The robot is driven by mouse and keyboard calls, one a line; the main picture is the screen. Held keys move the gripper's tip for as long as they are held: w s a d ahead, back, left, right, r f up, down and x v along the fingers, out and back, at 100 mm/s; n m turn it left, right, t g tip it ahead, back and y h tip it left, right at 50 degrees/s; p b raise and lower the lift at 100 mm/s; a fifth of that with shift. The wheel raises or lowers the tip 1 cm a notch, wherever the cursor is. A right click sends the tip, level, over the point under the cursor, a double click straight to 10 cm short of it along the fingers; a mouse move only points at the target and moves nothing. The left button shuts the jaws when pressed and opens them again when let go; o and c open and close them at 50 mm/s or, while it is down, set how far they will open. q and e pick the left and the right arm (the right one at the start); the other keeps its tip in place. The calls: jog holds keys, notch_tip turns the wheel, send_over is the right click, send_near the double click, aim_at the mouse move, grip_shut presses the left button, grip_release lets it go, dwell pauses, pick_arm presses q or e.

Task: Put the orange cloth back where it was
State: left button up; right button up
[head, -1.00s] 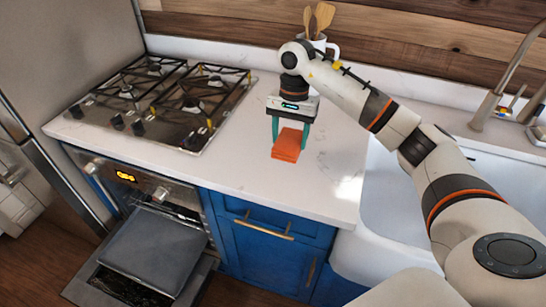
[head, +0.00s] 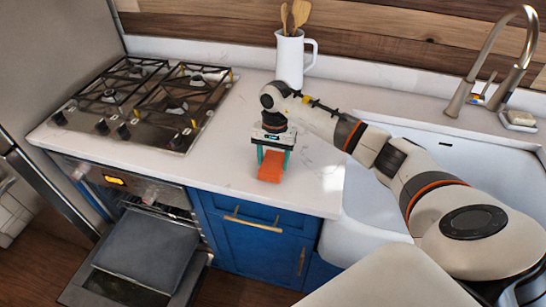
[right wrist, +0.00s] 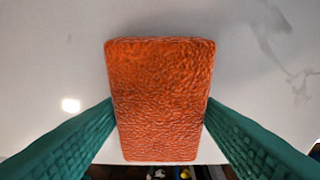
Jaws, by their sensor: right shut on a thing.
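The orange cloth (head: 271,168) is a small, folded, thick rectangle over the white countertop, near its front edge. My right gripper (head: 272,160) is shut on it, with one teal finger on each side. In the right wrist view the cloth (right wrist: 160,100) fills the middle, pinched between the two teal fingers (right wrist: 160,122). I cannot tell whether its underside touches the countertop. My left gripper is not in view.
The gas hob (head: 145,100) lies to the left, and a white jug of wooden utensils (head: 290,58) stands behind my gripper. The white sink (head: 372,205) is to the right. Below left, the oven door (head: 145,245) hangs open. Counter around the cloth is clear.

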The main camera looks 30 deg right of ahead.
aim_at(274, 157)
jog(key=shift+f, duration=0.1)
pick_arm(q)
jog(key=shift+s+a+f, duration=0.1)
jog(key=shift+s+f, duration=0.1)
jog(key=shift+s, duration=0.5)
pick_arm(e)
jog(key=o, duration=0.9)
jog(key=shift+r, duration=0.25)
pick_arm(q)
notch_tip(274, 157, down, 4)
jog(key=b, duration=0.4)
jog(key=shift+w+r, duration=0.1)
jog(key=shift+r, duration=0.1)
pick_arm(e)
jog(key=r, duration=0.4)
jog(key=d+r, duration=0.1)
jog(key=r, duration=0.2)
jog(key=w+r, duration=0.1)
jog(key=r, duration=0.3)
jog(key=shift+w+d+r, duration=0.1)
jog(key=shift+d+r, duration=0.1)
jog(key=shift+r, duration=0.15)
